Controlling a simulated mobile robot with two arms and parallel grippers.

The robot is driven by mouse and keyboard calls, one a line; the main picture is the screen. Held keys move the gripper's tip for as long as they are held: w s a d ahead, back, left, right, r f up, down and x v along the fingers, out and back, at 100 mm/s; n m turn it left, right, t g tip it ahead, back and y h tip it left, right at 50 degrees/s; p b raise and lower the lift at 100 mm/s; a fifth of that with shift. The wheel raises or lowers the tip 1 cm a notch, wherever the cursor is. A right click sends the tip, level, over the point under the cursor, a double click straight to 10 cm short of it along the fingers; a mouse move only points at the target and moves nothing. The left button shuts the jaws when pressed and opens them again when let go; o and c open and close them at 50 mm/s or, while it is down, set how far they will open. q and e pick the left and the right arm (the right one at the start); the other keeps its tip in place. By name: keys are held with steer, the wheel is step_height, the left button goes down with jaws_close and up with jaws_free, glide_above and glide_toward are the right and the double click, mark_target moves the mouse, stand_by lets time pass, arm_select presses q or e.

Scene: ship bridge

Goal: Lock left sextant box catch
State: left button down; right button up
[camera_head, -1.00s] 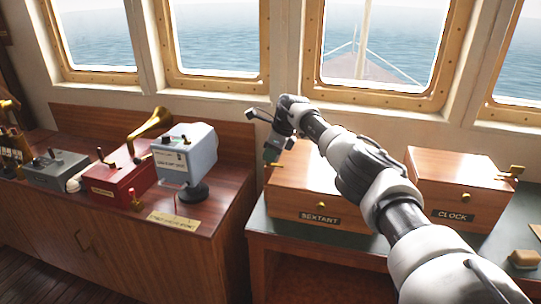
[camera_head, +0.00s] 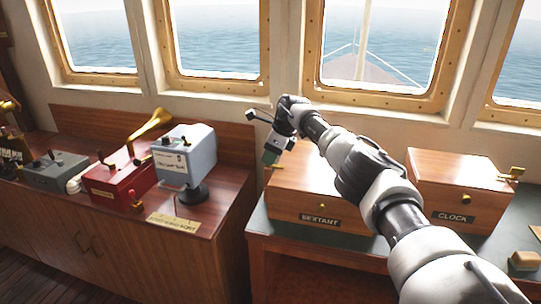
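The sextant box (camera_head: 300,190) is a closed brown wooden box with a "SEXTANT" label and a small brass knob on its front. It stands on the green-topped table. A small brass piece, likely the left catch (camera_head: 268,168), shows at its left side, partly covered by my gripper. My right gripper (camera_head: 262,137) is at the upper left corner of the box, close to that piece. Whether it touches the piece, and how its fingers stand, I cannot tell. My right arm hides the right part of the box. My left gripper is not in view.
The clock box (camera_head: 450,198), with a brass catch (camera_head: 512,174) on its right, stands to the right. A wooden block (camera_head: 525,260) lies at the front right. Left is a cabinet with a grey-blue device (camera_head: 187,155), a red box (camera_head: 118,184) and a brass horn (camera_head: 150,128). Windows are behind.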

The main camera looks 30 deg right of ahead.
mark_target(284, 167)
steer(key=b+v, duration=0.1)
steer(key=v, duration=0.9)
steer(key=shift+r, duration=0.35)
